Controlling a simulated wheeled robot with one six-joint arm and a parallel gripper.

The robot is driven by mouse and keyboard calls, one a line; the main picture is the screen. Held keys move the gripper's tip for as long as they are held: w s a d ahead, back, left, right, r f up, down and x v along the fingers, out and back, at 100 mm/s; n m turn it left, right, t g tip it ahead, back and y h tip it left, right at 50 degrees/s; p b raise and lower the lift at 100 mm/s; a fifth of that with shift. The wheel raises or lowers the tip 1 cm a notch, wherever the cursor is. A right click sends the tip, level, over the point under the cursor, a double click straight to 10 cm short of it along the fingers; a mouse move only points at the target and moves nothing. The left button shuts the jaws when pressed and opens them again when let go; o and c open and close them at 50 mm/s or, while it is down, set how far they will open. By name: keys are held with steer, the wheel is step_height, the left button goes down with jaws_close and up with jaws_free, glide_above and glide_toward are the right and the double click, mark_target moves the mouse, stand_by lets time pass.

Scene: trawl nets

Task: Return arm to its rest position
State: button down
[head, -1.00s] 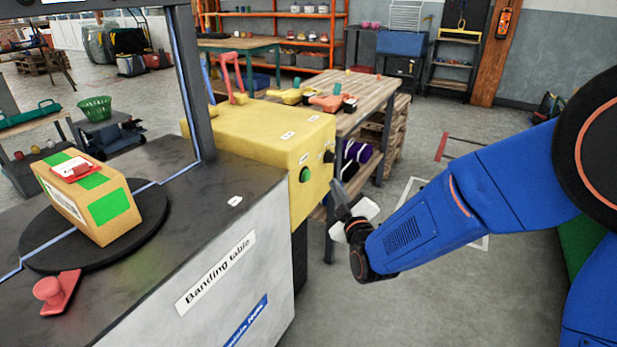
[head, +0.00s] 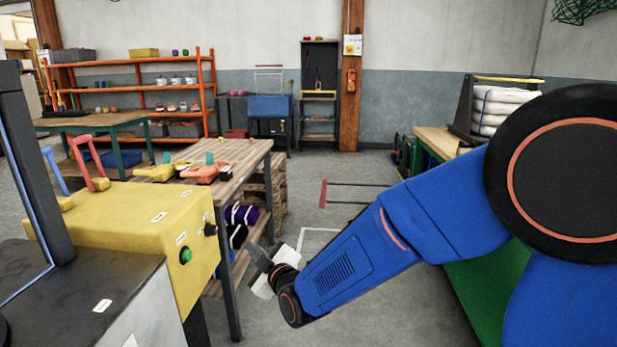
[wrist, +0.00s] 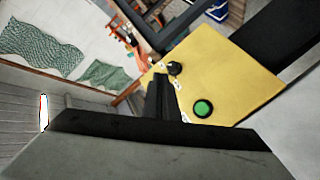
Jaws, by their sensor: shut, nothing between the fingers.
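My blue arm reaches in from the right of the head view, and my gripper (head: 262,263) is at its far end, low and left of centre. The gripper is shut and empty. It hangs in the air to the right of the yellow control box (head: 170,225), apart from it in the head view. In the wrist view the dark fingers (wrist: 163,98) show in front of the box's yellow face (wrist: 225,75), which carries a green button (wrist: 203,108) and a black knob (wrist: 175,68).
A wooden workbench (head: 235,160) with tools stands just behind the gripper. The banding table (head: 70,295) is at lower left. A green bench (head: 480,285) with a wooden top is at right, partly behind my arm. Open floor (head: 325,175) lies between the benches.

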steer(key=s+d+r+m+g+h, duration=0.1)
steer(key=s+d+m+g+h, duration=0.2)
steer(key=d, duration=1.1)
steer(key=s+d+r+m+g+h, duration=0.1)
steer(key=s+d+m+h, duration=0.3)
steer(key=d, duration=1)
steer(key=s+d+f+m+g+h, duration=0.1)
steer(key=s+d+m, duration=0.3)
steer(key=s+d, duration=0.4)
steer(key=s+d+f+m+g+h, duration=0.1)
steer(key=s+d+m+g, duration=0.2)
steer(key=s+d, duration=0.6)
steer(key=s+m, duration=0.1)
steer(key=s, duration=0.6)
steer(key=shift+s+f+g+h, duration=0.15)
steer(key=shift+g+h, duration=0.25)
